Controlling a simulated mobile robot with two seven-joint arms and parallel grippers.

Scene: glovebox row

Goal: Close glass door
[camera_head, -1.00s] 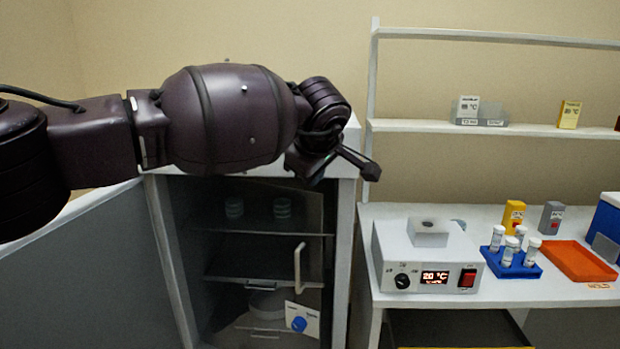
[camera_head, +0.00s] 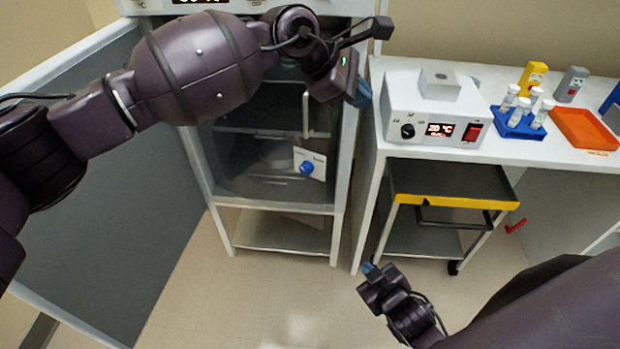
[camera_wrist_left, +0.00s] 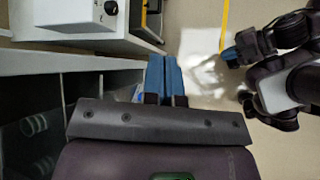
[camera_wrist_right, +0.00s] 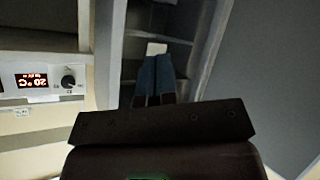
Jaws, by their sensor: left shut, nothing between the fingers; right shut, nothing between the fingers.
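My left gripper (camera_head: 362,92) is shut and empty, right of the handle, by the cabinet's right post. Its blue fingertips (camera_wrist_left: 163,72) point past the cabinet in the left wrist view. My right gripper (camera_head: 371,268) is shut and empty, low in front of the cabinet; its fingertips (camera_wrist_right: 155,75) show in its wrist view. My left arm hides the door's upper part.
A heater box (camera_head: 425,108) with a lit display, a blue tube rack (camera_head: 518,124) and an orange tray (camera_head: 585,130) stand on the bench to the right. A cart (camera_head: 455,186) with a yellow edge stands under it. A grey panel (camera_head: 95,190) borders the left. The floor in front is clear.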

